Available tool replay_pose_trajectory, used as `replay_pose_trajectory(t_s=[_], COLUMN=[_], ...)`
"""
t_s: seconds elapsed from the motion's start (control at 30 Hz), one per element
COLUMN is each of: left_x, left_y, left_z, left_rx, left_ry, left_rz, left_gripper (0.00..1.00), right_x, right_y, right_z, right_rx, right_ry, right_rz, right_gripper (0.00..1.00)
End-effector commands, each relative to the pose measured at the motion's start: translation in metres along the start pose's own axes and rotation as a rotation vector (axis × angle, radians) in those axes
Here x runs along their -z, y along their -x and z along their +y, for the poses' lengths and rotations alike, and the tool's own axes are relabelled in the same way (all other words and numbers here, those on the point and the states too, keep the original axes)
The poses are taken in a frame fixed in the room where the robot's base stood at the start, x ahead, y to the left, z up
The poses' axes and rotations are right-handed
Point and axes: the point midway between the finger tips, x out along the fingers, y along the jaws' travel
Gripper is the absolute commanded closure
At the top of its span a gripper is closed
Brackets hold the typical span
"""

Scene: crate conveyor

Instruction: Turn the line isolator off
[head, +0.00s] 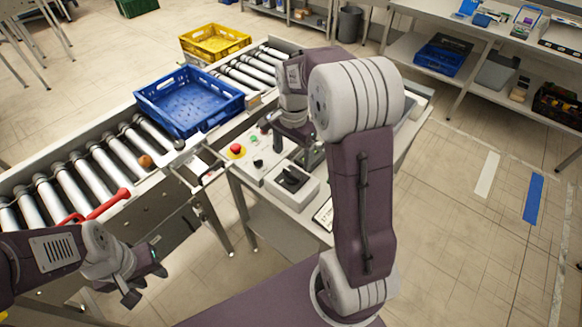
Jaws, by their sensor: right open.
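A grey box with a black rotary switch (291,179), which looks like the line isolator, sits on the control bench (258,185) beside the conveyor. My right gripper (312,158) is open, just behind and above the box, partly hidden by my own arm. I cannot tell whether it touches the switch. The switch's marked position is too small to read. My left gripper (146,281) hangs low at the left in front of the conveyor, away from the box. Its fingers look apart and empty.
A red stop button (236,150) and small knobs share the bench. A blue crate (190,125) and a yellow crate (213,60) stand on the roller conveyor (70,192). The floor at the right is open.

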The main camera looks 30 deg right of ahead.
Motion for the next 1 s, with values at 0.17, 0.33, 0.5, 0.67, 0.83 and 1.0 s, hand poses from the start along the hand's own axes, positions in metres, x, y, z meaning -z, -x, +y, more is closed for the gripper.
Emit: replay_pose_trajectory(t_s=[0.17,0.33,0.5,0.67,0.83,1.0], left_x=[0.0,0.001,0.001,0.001,0.001,0.001], left_y=[0.002,0.003,0.003,0.003,0.003,0.003], left_z=[0.0,0.0,0.0,0.0,0.0,0.0], left_rx=[0.0,0.0,0.0,0.0,0.0,0.0], left_ry=[0.0,0.0,0.0,0.0,0.0,0.0], left_rz=[0.0,0.001,0.0,0.0,0.001,0.0], left_gripper=[0.64,0.64,0.64,0.64,0.64,0.64], right_x=[-0.001,-0.001,-0.001,-0.001,-0.001,-0.001], right_y=[-0.039,-0.067,-0.077,-0.077,-0.077,-0.077], right_z=[0.002,0.001,0.001,0.001,0.001,0.0], right_rx=[-0.006,-0.003,-0.002,-0.001,-0.001,0.0], right_ry=[0.001,0.001,0.001,0.001,0.001,0.002], right_rz=[-0.004,-0.002,-0.001,-0.001,-0.001,0.0], right_gripper=[0.18,0.18,0.18,0.18,0.54,0.81])
